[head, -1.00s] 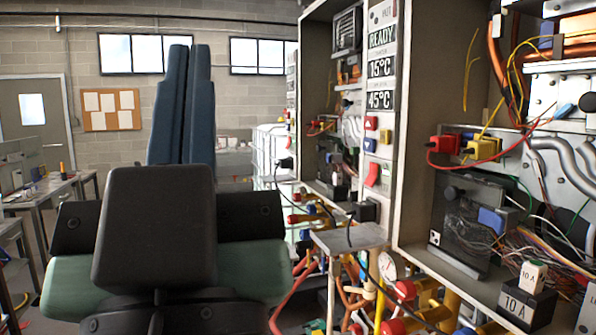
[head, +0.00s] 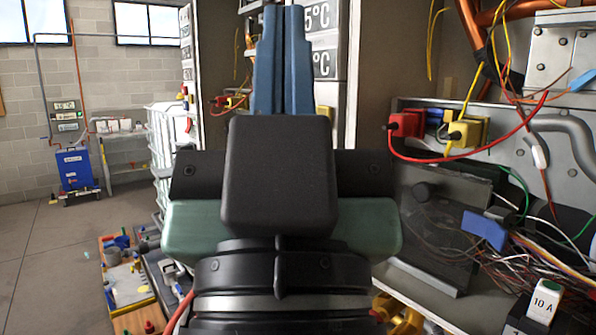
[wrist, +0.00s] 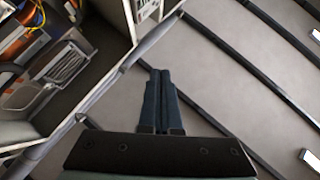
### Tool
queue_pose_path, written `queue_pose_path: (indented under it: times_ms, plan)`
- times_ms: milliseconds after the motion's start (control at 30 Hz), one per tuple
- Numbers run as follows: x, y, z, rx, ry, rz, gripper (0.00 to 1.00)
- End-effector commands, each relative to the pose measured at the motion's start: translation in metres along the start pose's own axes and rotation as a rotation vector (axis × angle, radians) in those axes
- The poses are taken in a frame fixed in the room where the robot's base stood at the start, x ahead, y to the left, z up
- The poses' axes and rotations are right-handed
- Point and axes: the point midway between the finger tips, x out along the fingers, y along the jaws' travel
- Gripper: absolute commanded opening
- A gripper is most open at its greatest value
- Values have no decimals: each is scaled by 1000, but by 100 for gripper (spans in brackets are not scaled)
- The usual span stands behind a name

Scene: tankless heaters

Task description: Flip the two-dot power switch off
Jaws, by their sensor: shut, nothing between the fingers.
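My gripper (head: 284,10) is shut and empty, its two blue fingers side by side and pointing up in the head view. It covers much of the white control panel (head: 323,90) behind it. Two displays ending in "°C" (head: 320,18) show on that panel. The power switch cannot be made out; the panel's lower part is behind my gripper. In the wrist view, the shut fingers (wrist: 160,72) point toward grey floor, with nothing at their tips. A cabinet edge with small white displays (wrist: 150,8) shows at the top.
The open heater cabinet at right holds red and yellow plugs (head: 406,124), loose wires, a dark box (head: 435,215) and a white 10 A breaker (head: 545,298). A blue wheeled unit (head: 72,170) stands far left.

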Motion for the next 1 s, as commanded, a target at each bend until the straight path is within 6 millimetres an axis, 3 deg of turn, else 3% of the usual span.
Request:
queue_pose_path:
  times_ms: [367, 467, 633, 800, 1000]
  plan:
    - [6, 3, 6, -32, -35, -5, 0]
    - [18, 9, 27, -126, -134, -34, 0]
    - [32, 22, 88, -389, -398, -202, 0]
    - [20, 33, 134, -628, -577, -484, 0]
    - [-3, 37, 156, -782, -617, -756, 0]
